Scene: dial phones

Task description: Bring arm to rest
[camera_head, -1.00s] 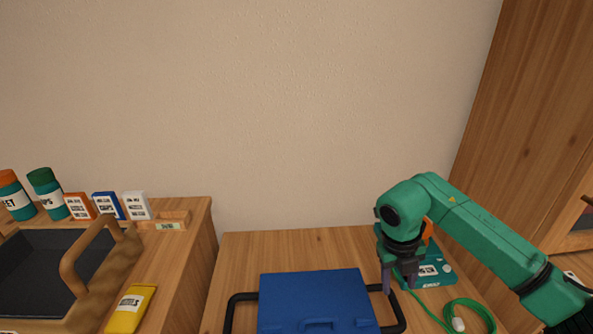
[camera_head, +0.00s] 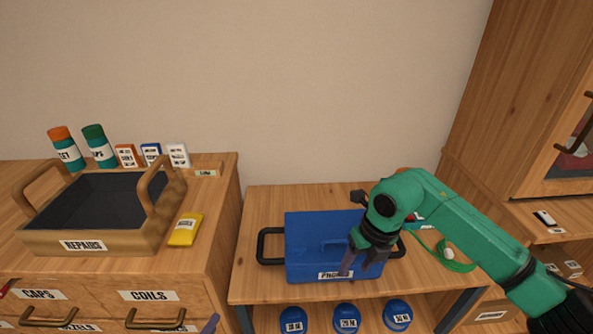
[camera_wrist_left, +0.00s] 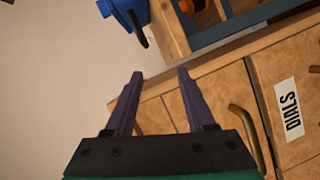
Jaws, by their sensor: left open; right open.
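My right arm is green and comes in from the right in the head view. Its right gripper (camera_head: 359,272) is open and empty, with its dark fingers over the front right part of a blue case (camera_head: 305,232) labelled across its front. I cannot tell whether the fingers touch the case. My left gripper shows in the left wrist view (camera_wrist_left: 160,76), with two purple fingers apart and nothing between them. In the head view only a fingertip of the left gripper (camera_head: 210,324) shows at the bottom edge, by the drawers.
The case lies on a wooden bench (camera_head: 258,197). A green cord (camera_head: 457,265) and a partly hidden teal device (camera_head: 414,221) lie at right. A wooden tray (camera_head: 120,240) and a yellow packet (camera_head: 185,229) stand on the left cabinet. Blue tubs (camera_head: 345,318) sit below the bench.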

